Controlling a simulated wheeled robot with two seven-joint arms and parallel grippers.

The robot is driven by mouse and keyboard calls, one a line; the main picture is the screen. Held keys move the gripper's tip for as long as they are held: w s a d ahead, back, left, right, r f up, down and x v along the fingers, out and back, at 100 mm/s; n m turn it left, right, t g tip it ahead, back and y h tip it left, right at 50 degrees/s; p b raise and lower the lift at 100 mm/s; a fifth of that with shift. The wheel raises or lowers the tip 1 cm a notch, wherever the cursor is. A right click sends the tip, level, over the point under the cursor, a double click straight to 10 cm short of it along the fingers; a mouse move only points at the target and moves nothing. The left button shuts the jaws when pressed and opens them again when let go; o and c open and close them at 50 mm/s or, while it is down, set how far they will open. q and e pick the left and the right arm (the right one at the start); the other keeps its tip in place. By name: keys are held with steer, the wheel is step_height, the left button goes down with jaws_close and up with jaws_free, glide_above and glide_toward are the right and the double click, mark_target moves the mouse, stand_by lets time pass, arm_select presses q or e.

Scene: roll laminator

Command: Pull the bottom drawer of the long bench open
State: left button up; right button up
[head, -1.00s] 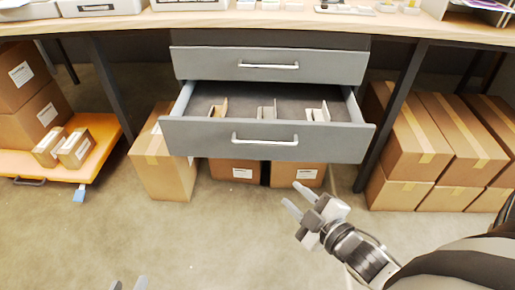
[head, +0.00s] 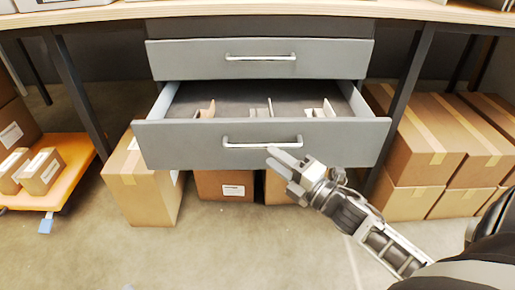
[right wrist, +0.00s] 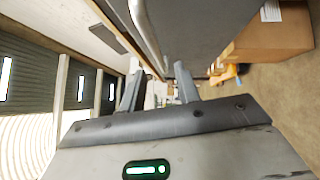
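The bottom drawer (head: 200,145) of the long bench is grey and stands pulled out, its inside showing. Its bar handle (head: 240,142) runs across the front. My right gripper (head: 271,157) is just in front of the drawer, its fingertips close below the right part of the handle. In the right wrist view, its two fingers (right wrist: 158,74) are spread apart, with the handle bar (right wrist: 146,36) running down towards the gap between them. I cannot tell whether they touch it. Of my left gripper, at most a tiny tip shows at the bottom edge of the head view.
The upper drawer (head: 200,60) is shut. Cartons (head: 145,190) stand under the bench and more boxes (head: 425,150) are stacked at right. An orange cart (head: 70,180) is at left. The floor (head: 240,245) in front is clear.

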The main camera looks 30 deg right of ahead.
mark_target(257, 146)
arm_select(q)
steer(key=shift+w+d+r+b, duration=0.15)
steer(key=shift+r+b, duration=0.1)
steer(key=shift+b, duration=0.15)
arm_select(e)
steer(key=shift+x, duration=3.15)
steer(key=shift+c, duration=0.3)
